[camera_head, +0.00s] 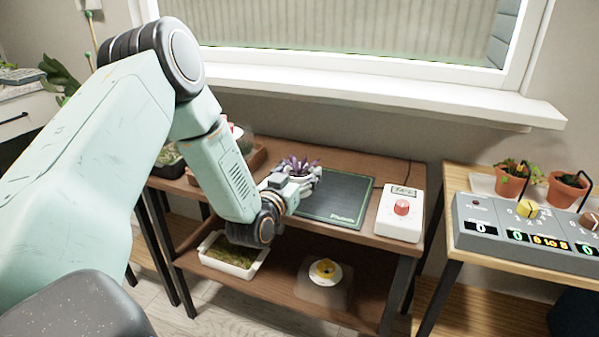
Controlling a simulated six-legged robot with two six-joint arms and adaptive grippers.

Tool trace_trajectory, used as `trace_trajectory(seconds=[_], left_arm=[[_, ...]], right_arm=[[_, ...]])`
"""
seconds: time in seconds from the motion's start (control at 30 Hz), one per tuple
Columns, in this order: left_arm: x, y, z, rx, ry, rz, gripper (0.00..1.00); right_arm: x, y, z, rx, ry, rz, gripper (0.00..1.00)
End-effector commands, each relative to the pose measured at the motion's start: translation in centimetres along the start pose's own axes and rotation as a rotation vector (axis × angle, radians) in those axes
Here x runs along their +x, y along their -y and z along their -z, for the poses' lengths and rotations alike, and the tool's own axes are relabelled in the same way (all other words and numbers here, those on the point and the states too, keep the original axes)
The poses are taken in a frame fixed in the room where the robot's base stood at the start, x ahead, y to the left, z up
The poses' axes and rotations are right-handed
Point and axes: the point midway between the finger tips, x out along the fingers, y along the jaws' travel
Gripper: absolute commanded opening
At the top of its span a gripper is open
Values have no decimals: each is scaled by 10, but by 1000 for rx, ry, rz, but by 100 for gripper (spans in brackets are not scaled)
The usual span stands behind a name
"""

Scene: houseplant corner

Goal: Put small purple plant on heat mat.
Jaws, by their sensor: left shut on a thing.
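The small purple plant (297,166) has pointed purple leaves in a small pale pot. My left gripper (301,180) is shut on it, and the fingers hide much of the pot. Gripper and plant are at the left edge of the heat mat (345,189), a flat black mat with a thin green border on the wooden shelf top. I cannot tell whether the pot touches the mat or is held just above it. My right gripper is not in view.
A white control box (401,213) with a red knob stands right of the mat. A grey console (525,228) and two potted plants (511,181) are on the right table. The mat's surface is clear.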

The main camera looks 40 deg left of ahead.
Motion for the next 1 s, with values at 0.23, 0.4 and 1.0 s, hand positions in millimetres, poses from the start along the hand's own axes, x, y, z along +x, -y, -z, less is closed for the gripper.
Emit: trace_trajectory(seconds=[0.23,0.4,1.0], left_arm=[[0,0,-1,0,0,0,87],[0,0,-1,0,0,0,91],[-56,1,4,-2,6,2,91]], right_arm=[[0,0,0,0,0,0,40],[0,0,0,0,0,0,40],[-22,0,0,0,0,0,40]])
